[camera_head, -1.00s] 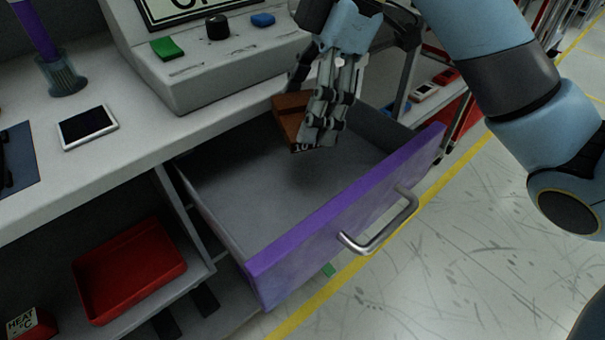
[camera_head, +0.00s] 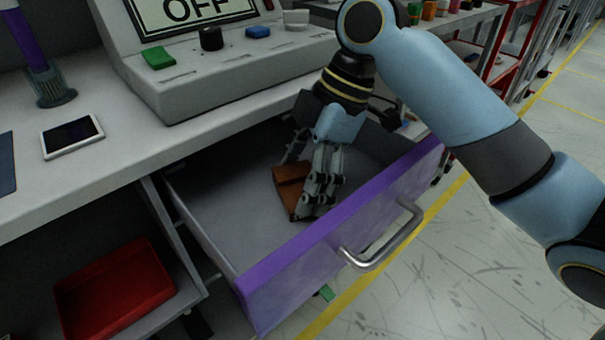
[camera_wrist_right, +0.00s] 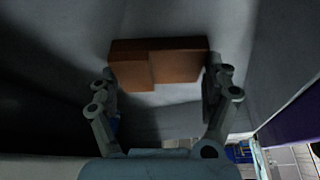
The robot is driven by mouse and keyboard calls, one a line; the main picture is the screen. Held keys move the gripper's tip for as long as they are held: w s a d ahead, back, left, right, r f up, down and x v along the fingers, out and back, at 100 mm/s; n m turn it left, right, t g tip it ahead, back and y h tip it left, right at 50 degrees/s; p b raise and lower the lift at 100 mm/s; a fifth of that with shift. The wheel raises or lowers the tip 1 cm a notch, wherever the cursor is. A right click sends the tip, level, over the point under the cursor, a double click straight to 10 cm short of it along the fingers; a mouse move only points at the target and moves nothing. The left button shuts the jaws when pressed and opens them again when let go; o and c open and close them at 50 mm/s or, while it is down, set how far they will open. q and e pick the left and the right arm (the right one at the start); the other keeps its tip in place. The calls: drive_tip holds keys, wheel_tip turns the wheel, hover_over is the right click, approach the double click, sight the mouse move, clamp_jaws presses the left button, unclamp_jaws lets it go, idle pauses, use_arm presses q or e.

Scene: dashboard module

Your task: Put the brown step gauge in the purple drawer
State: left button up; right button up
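The brown step gauge (camera_head: 288,186) is a stepped block inside the open purple drawer (camera_head: 345,235), low over or on its grey floor; I cannot tell whether it touches the floor. My right gripper (camera_head: 308,190) reaches down into the drawer with its fingers at the gauge and partly hides it. In the right wrist view, the gauge (camera_wrist_right: 165,62) spans the space between the two fingers (camera_wrist_right: 160,85), one at each end, and they appear shut on it. My left gripper is not in view.
The drawer's silver handle (camera_head: 384,240) faces the front right. A console (camera_head: 205,70) with buttons and a white device (camera_head: 72,137) sit on the worktop above. A red tray (camera_head: 115,290) is on the shelf at lower left. The drawer's left part is clear.

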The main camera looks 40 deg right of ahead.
drive_tip(key=o, duration=0.3)
drive_tip(key=shift+r, duration=0.1)
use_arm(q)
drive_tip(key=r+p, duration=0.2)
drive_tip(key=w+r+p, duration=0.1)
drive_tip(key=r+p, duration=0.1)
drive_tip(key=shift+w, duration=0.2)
use_arm(e)
drive_tip(key=v, duration=1.2)
